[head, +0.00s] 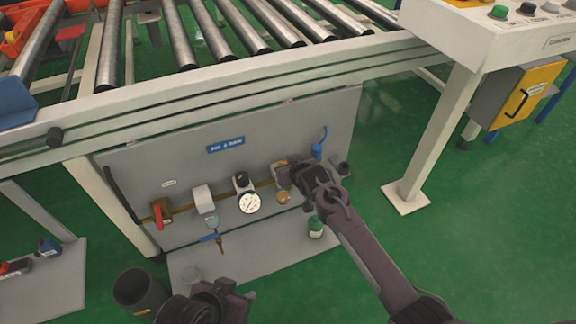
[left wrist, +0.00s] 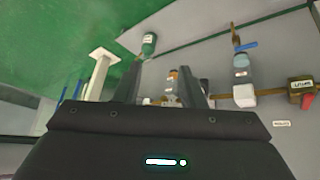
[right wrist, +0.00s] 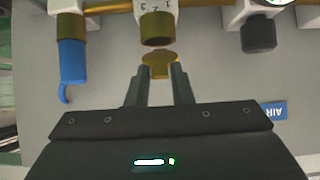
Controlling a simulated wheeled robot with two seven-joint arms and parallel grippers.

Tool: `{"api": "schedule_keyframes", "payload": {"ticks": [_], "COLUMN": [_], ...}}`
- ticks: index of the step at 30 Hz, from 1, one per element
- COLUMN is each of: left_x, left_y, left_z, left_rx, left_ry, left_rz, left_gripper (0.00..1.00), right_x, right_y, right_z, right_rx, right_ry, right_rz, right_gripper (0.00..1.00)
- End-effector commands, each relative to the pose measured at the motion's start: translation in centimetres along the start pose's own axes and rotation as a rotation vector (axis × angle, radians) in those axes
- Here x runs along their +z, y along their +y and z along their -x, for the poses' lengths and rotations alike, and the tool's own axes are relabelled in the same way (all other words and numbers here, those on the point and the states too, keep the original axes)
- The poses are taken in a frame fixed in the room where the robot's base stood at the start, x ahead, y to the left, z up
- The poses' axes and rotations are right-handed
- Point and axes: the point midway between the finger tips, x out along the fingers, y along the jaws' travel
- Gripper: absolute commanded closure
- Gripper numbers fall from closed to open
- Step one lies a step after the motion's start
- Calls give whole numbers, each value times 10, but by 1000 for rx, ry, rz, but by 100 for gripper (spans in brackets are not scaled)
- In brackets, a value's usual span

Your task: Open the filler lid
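The brass filler lid (right wrist: 159,62) shows in the right wrist view as a disc apart from the brass filler neck (right wrist: 157,28), whose dark mouth faces it. My right gripper (right wrist: 159,73) has its fingertips at both edges of the lid and appears shut on it.
A pressure gauge (head: 249,203), a red valve (head: 162,213) and a blue fitting (head: 318,150) sit along the pipe. A dark cup (head: 138,291) stands at front left. The roller conveyor (head: 180,95) runs above.

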Motion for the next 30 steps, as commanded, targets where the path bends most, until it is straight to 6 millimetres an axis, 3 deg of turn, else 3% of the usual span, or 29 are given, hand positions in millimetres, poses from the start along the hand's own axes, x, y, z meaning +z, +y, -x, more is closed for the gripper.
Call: {"api": "schedule_keyframes", "payload": {"ticks": [4,14,24,30], "left_x": [0,-1,11,17], "left_y": [0,0,-19,-25], "left_z": [0,3,15,18], "left_rx": [0,-1,-43,-56], "left_ry": [0,-2,-142,-190], "left_rz": [0,1,31,43], "left_gripper": [64,64,64,64], "right_x": [0,0,-2,-1], "right_y": [0,0,0,0], "right_z": [0,5,57,76], "right_rx": [0,0,-1,0], "right_ry": [0,-1,0,0], "right_rz": [0,0,0,0], "right_gripper": [62,62,62,62]}}
